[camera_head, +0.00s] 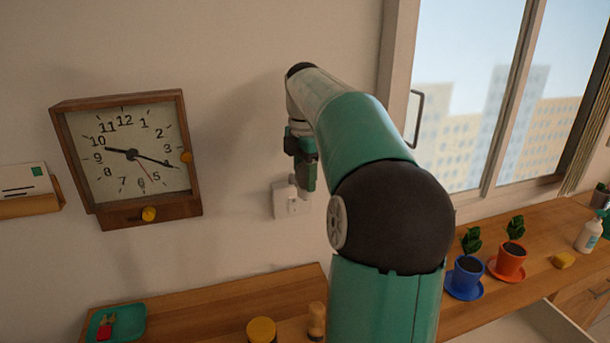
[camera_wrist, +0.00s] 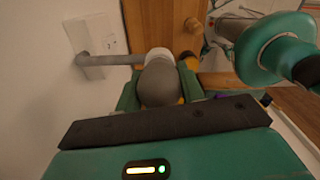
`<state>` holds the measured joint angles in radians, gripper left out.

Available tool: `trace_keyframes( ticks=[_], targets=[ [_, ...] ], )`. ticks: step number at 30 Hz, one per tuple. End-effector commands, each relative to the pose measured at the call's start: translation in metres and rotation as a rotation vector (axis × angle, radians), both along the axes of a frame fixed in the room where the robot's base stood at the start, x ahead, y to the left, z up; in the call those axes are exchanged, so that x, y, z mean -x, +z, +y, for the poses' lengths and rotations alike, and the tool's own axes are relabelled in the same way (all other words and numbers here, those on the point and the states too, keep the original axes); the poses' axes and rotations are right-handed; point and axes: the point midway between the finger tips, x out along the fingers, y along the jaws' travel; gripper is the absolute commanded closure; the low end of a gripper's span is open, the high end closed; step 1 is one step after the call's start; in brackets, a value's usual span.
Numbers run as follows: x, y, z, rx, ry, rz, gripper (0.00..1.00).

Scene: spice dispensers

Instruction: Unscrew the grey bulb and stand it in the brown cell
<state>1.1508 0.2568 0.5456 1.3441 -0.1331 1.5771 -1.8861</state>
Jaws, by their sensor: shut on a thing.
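The grey bulb (camera_wrist: 160,84) sits between the jaws of my gripper (camera_wrist: 160,90) in the wrist view, and the jaws are shut on it. Its far end meets a white collar (camera_wrist: 159,56) at the end of a grey wall arm (camera_wrist: 118,60). I cannot tell how far it is screwed in. In the head view my gripper (camera_head: 304,178) hangs beside the wall plate (camera_head: 287,200), and the bulb is hidden there. I cannot make out the brown cell in either view.
A wooden counter (camera_head: 215,305) runs below, with a teal tray (camera_head: 130,318), a yellow-topped jar (camera_head: 261,330) and a wooden peg-like thing (camera_head: 317,318). A clock (camera_head: 128,160) hangs at left. Blue (camera_head: 467,275) and orange (camera_head: 508,260) plant pots stand at right by the window.

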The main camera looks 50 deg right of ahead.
Motion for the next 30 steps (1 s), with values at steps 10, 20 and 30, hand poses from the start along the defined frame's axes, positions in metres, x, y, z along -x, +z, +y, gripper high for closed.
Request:
trace_keyframes(
  ticks=[10,20,30],
  targets=[
    [0.0008,0.0009,-0.0001,0.001,0.44,0.0,0.85],
    [0.0009,0.0012,0.0001,0.001,0.605,-0.001,0.85],
    [0.0012,0.0015,-0.0001,0.001,0.774,-0.001,0.85]
  ],
)
